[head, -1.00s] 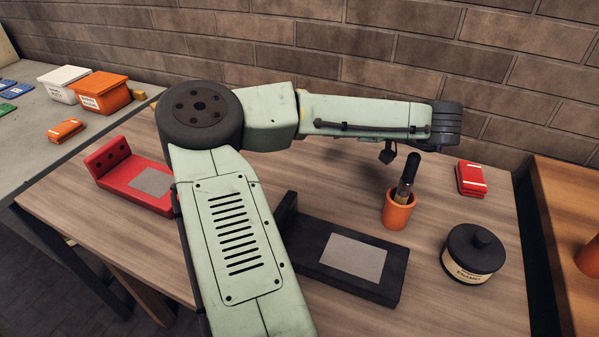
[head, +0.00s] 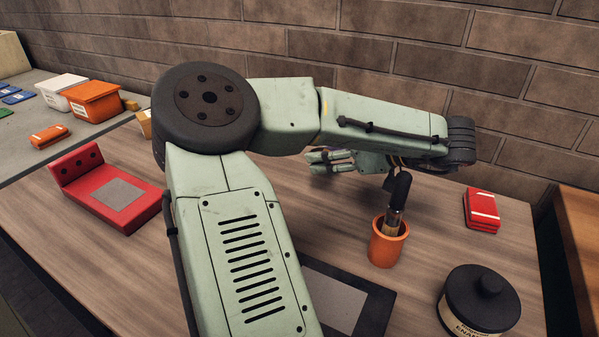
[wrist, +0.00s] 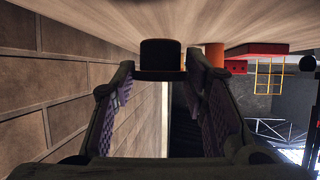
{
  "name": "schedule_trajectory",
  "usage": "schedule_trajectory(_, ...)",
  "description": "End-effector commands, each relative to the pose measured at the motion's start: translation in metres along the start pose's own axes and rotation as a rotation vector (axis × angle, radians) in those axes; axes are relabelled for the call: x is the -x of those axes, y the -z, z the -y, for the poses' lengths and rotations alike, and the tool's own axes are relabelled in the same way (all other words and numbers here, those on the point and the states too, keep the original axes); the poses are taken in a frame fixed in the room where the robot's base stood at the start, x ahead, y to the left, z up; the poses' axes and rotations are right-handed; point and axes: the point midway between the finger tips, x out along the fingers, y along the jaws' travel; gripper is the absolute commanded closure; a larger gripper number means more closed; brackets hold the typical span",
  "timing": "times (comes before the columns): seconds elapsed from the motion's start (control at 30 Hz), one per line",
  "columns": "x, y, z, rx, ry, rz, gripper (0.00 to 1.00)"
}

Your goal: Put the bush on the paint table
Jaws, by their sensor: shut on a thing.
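My gripper (head: 320,160) shows behind and below my forearm in the head view, with its fingers pointing left over the wooden table (head: 50,215). That table bears a brush cup and an enamel tin and looks like the paint table. In the wrist view my gripper (wrist: 160,84) is shut on a dark, round, flanged piece, which I take as the bush (wrist: 160,54). The bush sits between the fingertips, close to the wooden surface; whether it touches the surface I cannot tell. I cannot make it out in the head view.
An orange cup (head: 385,252) with a brush stands right of my gripper. A black lidded tin (head: 480,300), red stack (head: 482,210), red stand (head: 110,195) and partly hidden black stand (head: 375,310) are on the table. A brick wall (head: 420,45) runs behind.

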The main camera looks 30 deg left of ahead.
Motion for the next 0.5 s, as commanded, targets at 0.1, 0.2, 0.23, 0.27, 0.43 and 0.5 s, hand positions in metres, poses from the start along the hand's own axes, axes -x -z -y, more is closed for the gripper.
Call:
schedule_trajectory(0.1, -0.027, 0.013, -0.011, 0.003, 0.006, 0.007, 0.97)
schedule_trajectory(0.2, -0.046, 0.019, -0.020, 0.002, 0.004, 0.006, 0.97)
schedule_trajectory(0.23, -0.051, 0.021, -0.022, 0.002, 0.004, 0.005, 0.97)
schedule_trajectory(0.27, -0.056, 0.022, -0.024, 0.002, 0.004, 0.004, 0.97)
schedule_trajectory(0.43, -0.067, 0.026, -0.030, 0.000, 0.000, 0.001, 0.97)
schedule_trajectory(0.5, -0.073, 0.028, -0.032, 0.001, 0.001, 0.002, 0.97)
